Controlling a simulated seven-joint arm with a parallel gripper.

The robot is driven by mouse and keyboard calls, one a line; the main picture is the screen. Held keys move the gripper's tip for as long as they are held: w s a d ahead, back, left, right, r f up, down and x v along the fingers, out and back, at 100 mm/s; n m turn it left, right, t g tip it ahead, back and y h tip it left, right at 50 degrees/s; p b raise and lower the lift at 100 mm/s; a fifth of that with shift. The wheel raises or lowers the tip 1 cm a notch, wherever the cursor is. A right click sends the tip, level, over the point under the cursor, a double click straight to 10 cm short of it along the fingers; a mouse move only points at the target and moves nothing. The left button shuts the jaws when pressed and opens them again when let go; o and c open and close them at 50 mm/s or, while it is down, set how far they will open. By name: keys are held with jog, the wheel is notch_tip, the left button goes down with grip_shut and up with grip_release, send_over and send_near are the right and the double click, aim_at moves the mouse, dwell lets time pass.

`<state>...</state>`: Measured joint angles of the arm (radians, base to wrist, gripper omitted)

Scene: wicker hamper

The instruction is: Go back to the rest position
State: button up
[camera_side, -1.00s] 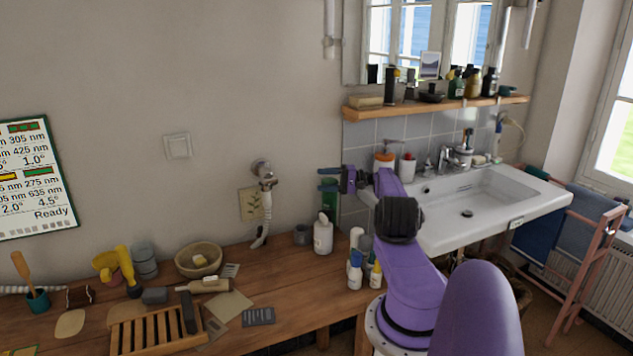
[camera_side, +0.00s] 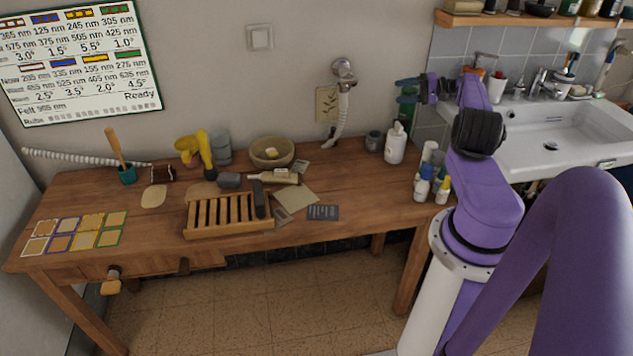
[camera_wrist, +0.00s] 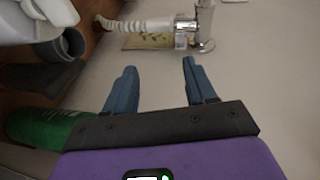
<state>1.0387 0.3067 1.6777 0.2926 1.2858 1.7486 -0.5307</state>
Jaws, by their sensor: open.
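My gripper (camera_side: 407,91) is at the end of my purple arm, raised above the right end of the wooden workbench and close to the wall. In the wrist view my gripper (camera_wrist: 155,82) has its two blue fingers spread apart with nothing between them. A green bottle (camera_side: 405,112) stands just below and behind the gripper in the side view; it also shows at the lower left of the wrist view (camera_wrist: 38,128). A white pump bottle (camera_side: 395,144) stands on the bench below the gripper.
A dark grey cup (camera_side: 374,141) and several small bottles (camera_side: 423,186) stand at the bench's right end. A wall fitting with a white hose (camera_side: 343,100) is left of the gripper. The sink (camera_side: 550,140) is to the right. A slatted wooden rack (camera_side: 228,214) lies on the bench.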

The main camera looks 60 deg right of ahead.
jog(key=w+a+r+n+g+h, duration=0.1)
jog(key=w+a+r+n+g, duration=0.3)
jog(key=a, duration=0.4)
jog(key=w+a+r+n+g+h, duration=0.1)
jog(key=w+a+n+g, duration=0.25)
jog(key=a+g, duration=0.35)
jog(key=w+a+r+n+g, duration=0.3)
jog(key=a+n+g, duration=0.15)
jog(key=a, duration=0.55)
jog(key=a+r+n+h, duration=0.2)
jog(key=a, duration=0.8)
jog(key=a+r+n+h, duration=0.1)
jog(key=a+r, duration=0.1)
jog(key=a, duration=0.7)
jog(key=s+a+r+n+h, duration=0.2)
jog(key=s+a+r+n, duration=0.15)
jog(key=s+a, duration=1.1)
jog(key=s+a+f+n+t, duration=0.2)
jog(key=s+n, duration=0.3)
jog(key=s, duration=1)
jog(key=shift+s+f, duration=0.3)
jog(key=shift+f, duration=0.2)
